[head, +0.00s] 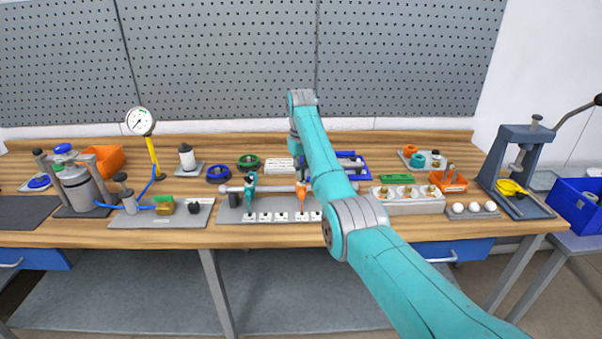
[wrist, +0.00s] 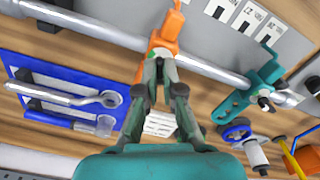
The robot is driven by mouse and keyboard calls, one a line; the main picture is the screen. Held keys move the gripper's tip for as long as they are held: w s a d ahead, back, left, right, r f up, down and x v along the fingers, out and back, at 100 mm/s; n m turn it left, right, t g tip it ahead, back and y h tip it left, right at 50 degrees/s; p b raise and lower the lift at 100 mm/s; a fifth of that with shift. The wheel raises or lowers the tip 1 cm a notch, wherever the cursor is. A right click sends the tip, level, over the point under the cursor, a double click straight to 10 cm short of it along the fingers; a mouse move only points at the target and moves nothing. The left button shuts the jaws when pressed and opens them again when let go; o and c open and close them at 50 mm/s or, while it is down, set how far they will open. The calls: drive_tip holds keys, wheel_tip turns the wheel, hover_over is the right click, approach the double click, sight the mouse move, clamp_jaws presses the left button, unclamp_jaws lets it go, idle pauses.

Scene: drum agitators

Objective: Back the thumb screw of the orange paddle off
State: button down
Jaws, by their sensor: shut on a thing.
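The orange paddle (wrist: 168,32) hangs on a grey horizontal rod (wrist: 95,29) in the wrist view. My gripper (wrist: 159,60) is shut at the clamp end of the orange paddle, on its thumb screw. The screw is mostly hidden between the fingertips. The orange paddle also shows in the head view (head: 302,193), just left of my arm, which hides my gripper there. A teal paddle (head: 251,186) stands on the same rod to its left. In the wrist view this teal paddle (wrist: 259,88) is on the right, with its dark thumb screw (wrist: 265,103) uncovered.
A blue tray (wrist: 55,85) with a wrench-like tool lies near my gripper. White label cards (head: 282,216) lie on the grey base plate. A pressure gauge (head: 140,122) and a pot (head: 76,185) stand at left. A press (head: 520,165) stands at right.

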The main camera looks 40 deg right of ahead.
drive_tip(key=n, duration=0.6)
drive_tip(key=shift+s+f, duration=0.15)
drive_tip(key=shift+f, duration=0.15)
drive_tip(key=shift+n, duration=0.3)
drive_tip(key=c, duration=1.3)
unclamp_jaws()
drive_tip(key=shift+r, duration=0.1)
drive_tip(key=shift+r, duration=0.1)
